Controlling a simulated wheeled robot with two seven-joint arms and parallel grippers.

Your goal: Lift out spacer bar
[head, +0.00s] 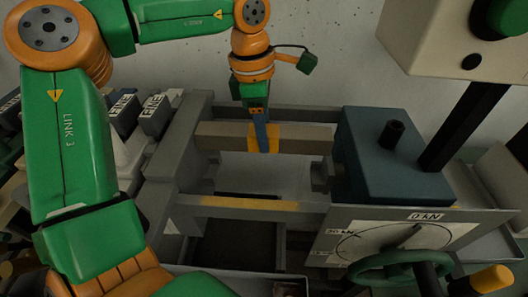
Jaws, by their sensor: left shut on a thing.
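The spacer bar (305,139) is a brownish bar with a yellow band around its middle. It lies crosswise in the upper middle of the head view, level, between the grey side frame and the blue block. My left gripper (261,138) comes down from above and is shut on the bar at the yellow band. Its fingertips partly cover that band. I cannot tell whether the bar's ends touch the frame. My right gripper is not in view.
A grey frame (180,150) stands left of the bar, with a yellow-marked front rail (250,204). A blue block (390,155) stands right. In front are a "0 kN" dial (390,241) and green handwheel (400,262). A dark post (458,130) rises behind the dial.

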